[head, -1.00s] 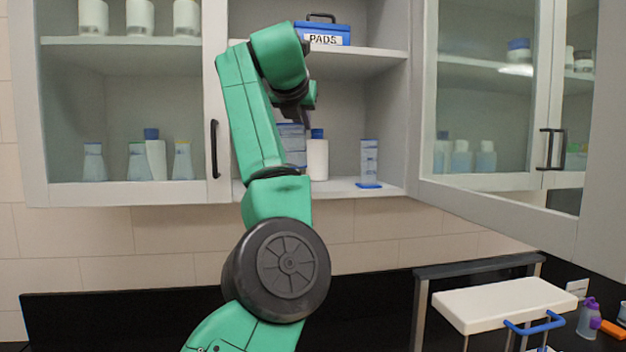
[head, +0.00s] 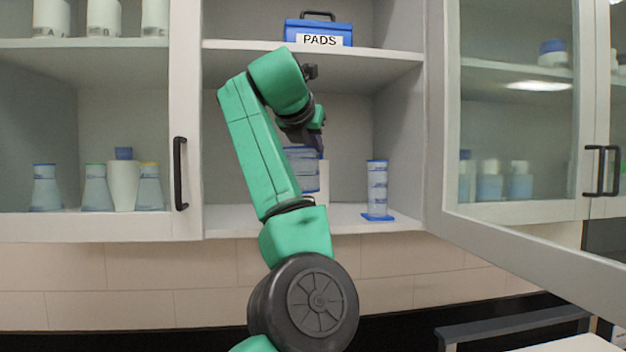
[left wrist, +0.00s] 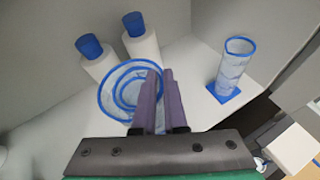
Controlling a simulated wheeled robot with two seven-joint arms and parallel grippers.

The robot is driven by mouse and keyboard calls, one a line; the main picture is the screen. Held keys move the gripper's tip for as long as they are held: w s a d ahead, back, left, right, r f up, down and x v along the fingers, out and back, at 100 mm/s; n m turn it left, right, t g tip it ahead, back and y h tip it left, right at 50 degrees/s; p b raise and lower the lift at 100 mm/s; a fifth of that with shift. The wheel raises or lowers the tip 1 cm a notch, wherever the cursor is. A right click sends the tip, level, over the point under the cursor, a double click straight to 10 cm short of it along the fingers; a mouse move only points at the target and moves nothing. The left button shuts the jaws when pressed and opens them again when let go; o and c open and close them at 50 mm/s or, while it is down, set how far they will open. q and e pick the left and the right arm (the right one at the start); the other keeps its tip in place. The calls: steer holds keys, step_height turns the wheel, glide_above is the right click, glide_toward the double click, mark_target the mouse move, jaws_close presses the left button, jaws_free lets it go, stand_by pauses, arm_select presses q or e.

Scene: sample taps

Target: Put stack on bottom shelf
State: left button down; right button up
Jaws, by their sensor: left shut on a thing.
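The stack (head: 303,170) is a set of nested clear beakers with blue rims. It shows inside the open middle cabinet, over the bottom shelf (head: 235,220). My left gripper (head: 319,145) reaches in from above and is shut on the stack's rim. In the left wrist view, the purple fingers (left wrist: 158,95) pinch the near right side of the stack (left wrist: 118,97), whose mouth faces up. I cannot tell whether the stack's base touches the shelf. My right gripper is not in view.
White bottles with blue caps (left wrist: 143,42) stand just behind the stack. A clear cylinder on a blue base (head: 377,188) stands to its right, with bare shelf between. A blue PADS box (head: 319,34) sits on the upper shelf. An open glass door (head: 520,130) stands at right.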

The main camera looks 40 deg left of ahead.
mark_target(313, 172)
arm_select(q)
steer(key=f, duration=0.5)
steer(key=shift+w+a+f, duration=0.15)
steer(key=shift+w+f, duration=0.05)
steer(key=shift+f, duration=0.4)
steer(key=c, duration=0.9)
jaws_free()
steer(key=shift+c, duration=0.2)
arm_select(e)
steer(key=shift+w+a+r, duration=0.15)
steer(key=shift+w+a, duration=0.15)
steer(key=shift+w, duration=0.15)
arm_select(q)
steer(key=shift+s, duration=0.1)
steer(key=shift+s+d, duration=0.2)
steer(key=shift+s, duration=0.05)
steer(key=b+v, duration=0.5)
steer(key=v, duration=0.6)
steer(key=shift+r, duration=0.2)
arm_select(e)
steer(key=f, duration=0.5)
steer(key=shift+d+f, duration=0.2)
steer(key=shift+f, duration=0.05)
arm_select(q)
steer(key=shift+s, duration=0.1)
